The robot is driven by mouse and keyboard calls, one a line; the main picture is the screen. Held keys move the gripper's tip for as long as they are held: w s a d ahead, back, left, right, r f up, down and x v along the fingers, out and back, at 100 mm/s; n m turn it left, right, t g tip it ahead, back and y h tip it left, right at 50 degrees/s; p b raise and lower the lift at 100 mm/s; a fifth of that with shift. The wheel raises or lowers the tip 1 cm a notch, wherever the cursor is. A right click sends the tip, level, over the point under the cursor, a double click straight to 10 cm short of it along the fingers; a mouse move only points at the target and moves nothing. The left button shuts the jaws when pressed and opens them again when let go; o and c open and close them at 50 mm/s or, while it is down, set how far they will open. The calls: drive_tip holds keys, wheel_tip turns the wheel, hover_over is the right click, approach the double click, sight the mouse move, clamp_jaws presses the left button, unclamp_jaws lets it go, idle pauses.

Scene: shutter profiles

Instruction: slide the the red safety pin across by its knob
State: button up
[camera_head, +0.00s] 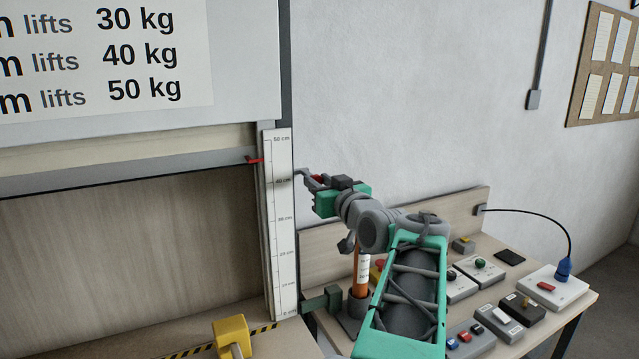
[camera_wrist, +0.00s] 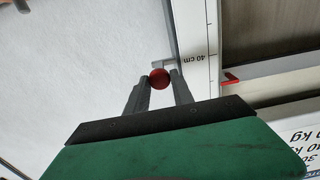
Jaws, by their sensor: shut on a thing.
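The red knob of the safety pin (camera_wrist: 160,78) sits between the two fingertips of my gripper (camera_wrist: 160,84) in the wrist view. My gripper is shut on it, with one finger on each side. A short grey pin part (camera_wrist: 164,64) shows just past the knob, beside the scale at the 40 cm mark. In the head view my gripper (camera_head: 308,178) reaches left to the right edge of the white scale (camera_head: 281,220), near its 40 cm mark. The fingers partly hide the pin there.
A red pointer (camera_head: 254,160) stands at the shutter's lower edge, left of the scale. The workbench (camera_head: 335,235) below holds several switch boxes, a blue plug (camera_head: 563,268) and an orange cylinder (camera_head: 361,275). A yellow block (camera_head: 231,334) stands in front.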

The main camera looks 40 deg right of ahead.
clamp_jaws()
idle(0.5)
